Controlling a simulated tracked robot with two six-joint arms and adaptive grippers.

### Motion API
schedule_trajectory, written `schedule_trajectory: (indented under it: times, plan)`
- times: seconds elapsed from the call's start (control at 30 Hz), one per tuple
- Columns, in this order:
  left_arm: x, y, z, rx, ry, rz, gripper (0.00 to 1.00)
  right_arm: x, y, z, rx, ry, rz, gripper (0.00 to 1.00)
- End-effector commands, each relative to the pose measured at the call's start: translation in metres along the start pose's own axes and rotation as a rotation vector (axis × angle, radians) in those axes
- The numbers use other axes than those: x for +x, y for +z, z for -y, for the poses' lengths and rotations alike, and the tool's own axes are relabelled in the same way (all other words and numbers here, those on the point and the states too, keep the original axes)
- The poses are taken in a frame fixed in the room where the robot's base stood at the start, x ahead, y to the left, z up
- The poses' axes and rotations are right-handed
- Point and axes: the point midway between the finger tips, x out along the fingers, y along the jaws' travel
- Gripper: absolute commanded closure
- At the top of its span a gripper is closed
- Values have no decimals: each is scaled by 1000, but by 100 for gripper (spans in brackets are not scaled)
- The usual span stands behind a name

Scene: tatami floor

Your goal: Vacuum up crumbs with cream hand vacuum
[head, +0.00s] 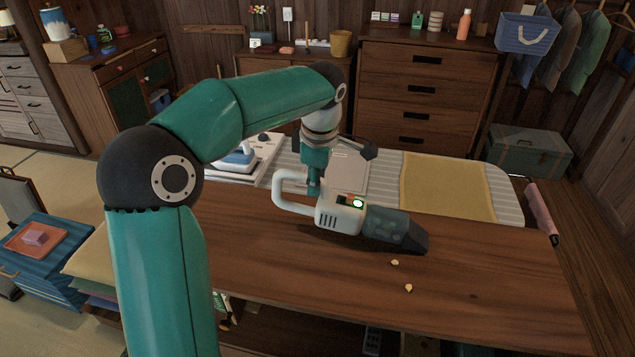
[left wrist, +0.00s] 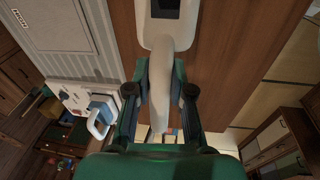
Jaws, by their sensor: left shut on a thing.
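The cream hand vacuum (head: 340,216) is on or just above the wooden table, its dark clear nozzle (head: 405,232) pointing right. A green light shows on its body. My left gripper (head: 314,186) is shut on the vacuum's handle from above. In the left wrist view, the left gripper's fingers (left wrist: 160,95) stand on both sides of the cream handle (left wrist: 165,75). My right gripper is not in view.
A striped ironing surface (head: 505,197) with a yellow cloth (head: 446,186) lies along the table's back. An iron (head: 238,158) stands at the back left, behind my arm. The wooden table (head: 480,275) is clear at the right. A blue drawer unit (head: 50,262) stands at the left.

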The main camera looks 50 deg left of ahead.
Motion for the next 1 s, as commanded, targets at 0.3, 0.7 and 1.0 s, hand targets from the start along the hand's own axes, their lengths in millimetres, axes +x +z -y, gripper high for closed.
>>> schedule_trajectory:
  times: [0.3,0.7,1.0]
  plan:
    - [0,-13,14,-2,4,1,100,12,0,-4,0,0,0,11]
    - [-2,-28,35,-2,4,1,100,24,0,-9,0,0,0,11]
    - [-3,-41,51,-2,3,1,100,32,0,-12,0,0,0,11]
